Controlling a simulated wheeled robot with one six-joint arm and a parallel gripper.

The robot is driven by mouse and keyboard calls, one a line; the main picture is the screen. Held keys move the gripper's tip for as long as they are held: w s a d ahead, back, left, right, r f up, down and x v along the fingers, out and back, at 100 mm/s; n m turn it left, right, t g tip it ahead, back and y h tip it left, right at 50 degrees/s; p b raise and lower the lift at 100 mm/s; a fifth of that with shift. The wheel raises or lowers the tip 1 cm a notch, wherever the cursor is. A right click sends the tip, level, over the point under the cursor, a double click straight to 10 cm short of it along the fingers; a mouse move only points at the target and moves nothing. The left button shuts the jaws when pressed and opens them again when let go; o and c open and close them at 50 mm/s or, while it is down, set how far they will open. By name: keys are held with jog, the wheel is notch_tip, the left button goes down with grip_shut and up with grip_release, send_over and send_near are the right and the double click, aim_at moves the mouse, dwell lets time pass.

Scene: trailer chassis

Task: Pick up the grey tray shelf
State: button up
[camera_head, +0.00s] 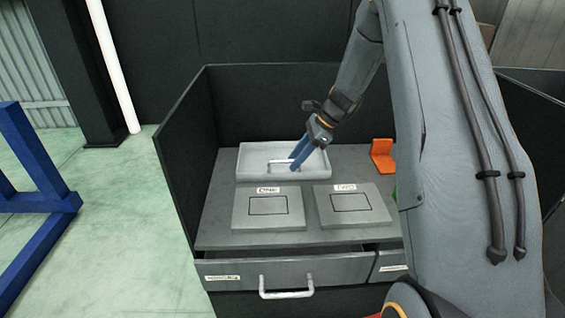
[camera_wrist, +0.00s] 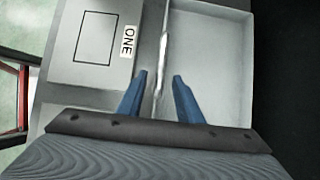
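The grey tray shelf (camera_head: 252,165) is a shallow light grey tray with a thin handle (camera_head: 283,161), at the back of the grey worktop. In the wrist view, the tray (camera_wrist: 222,60) fills the right side and its handle (camera_wrist: 164,45) runs lengthwise near its left side. My gripper (camera_head: 297,163) points down at the tray by the handle. In the wrist view, its blue fingers (camera_wrist: 161,78) are apart, with the handle seen between them and gaps on both sides. I cannot tell how far the fingertips are above or around the handle.
Two flat plates labelled ONE (camera_head: 268,220) and TWO (camera_head: 352,218) lie in front of the tray. An orange bracket (camera_head: 382,157) is at the right. Dark panels (camera_head: 185,150) wall the worktop. A drawer (camera_head: 225,274) with a handle is below. My arm hides the right side.

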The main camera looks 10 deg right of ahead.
aim_at(287, 168)
jog(key=p+x, duration=0.2)
jog(key=x, duration=0.3)
jog(key=shift+a, duration=0.15)
grip_shut()
